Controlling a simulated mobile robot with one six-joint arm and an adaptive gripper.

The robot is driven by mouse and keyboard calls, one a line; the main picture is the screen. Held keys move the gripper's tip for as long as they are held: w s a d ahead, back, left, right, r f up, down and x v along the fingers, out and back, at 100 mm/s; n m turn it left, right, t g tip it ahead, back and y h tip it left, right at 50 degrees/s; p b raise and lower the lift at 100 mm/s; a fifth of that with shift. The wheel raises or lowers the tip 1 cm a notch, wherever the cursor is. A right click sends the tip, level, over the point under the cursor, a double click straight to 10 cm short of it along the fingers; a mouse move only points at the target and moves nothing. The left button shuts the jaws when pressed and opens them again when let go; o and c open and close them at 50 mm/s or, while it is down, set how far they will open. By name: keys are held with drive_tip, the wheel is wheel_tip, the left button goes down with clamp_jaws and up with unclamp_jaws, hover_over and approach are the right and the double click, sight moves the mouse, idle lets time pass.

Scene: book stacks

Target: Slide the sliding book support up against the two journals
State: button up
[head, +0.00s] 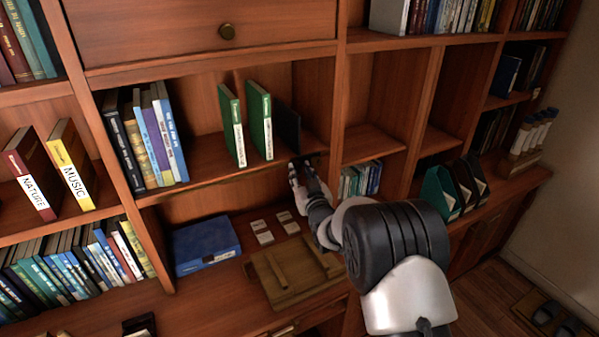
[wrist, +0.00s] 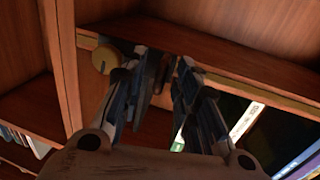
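Two green journals with white spine labels, one (head: 232,125) and the other (head: 260,120), stand upright and slightly apart on the middle shelf in the head view. A dark, thin upright plate (head: 289,128), which looks like the sliding book support, stands to their right with a gap. My gripper (head: 300,168) is at the shelf's front edge, just below and in front of the plate. In the wrist view my gripper (wrist: 158,68) has its fingers apart, with a dark narrow part between them. Whether they touch it is unclear. A white journal label (wrist: 246,122) shows to the right.
Several books (head: 148,135) stand at the shelf's left end. A wooden upright (head: 335,125) bounds the shelf on the right. Below are a blue box (head: 205,245), small white cards and a wooden tray (head: 290,272). A round brass-coloured knob (wrist: 104,59) is beside my left finger in the wrist view.

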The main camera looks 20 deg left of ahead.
drive_tip(key=shift+w+a, duration=0.45)
drive_tip(key=shift+w, duration=0.1)
clamp_jaws()
idle(0.5)
